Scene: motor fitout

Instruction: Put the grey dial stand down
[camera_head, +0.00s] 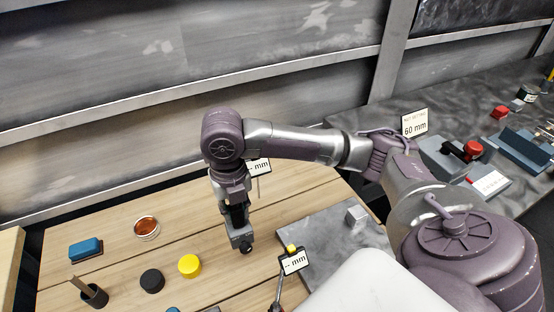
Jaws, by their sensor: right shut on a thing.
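My right gripper (238,218) reaches in from the right and points down over the wooden table. It is shut on a small grey thing with a dark round end (242,237), which looks like part of the grey dial stand. My gripper hides much of it, and I cannot tell whether it touches the table. A "-- mm" readout (261,166) on a thin post shows just behind my right wrist. Another "-- mm" readout (294,262) with a yellow knob stands at the front, by the grey plate. My left gripper is not in view.
The wooden table (200,230) holds a blue block (86,250), an orange-filled dish (146,228), a black cap (152,281), a yellow cap (190,266) and a dark holder (92,293). A grey plate (325,235) carries a small metal cube (356,216). A "60 mm" sign (414,124) stands right.

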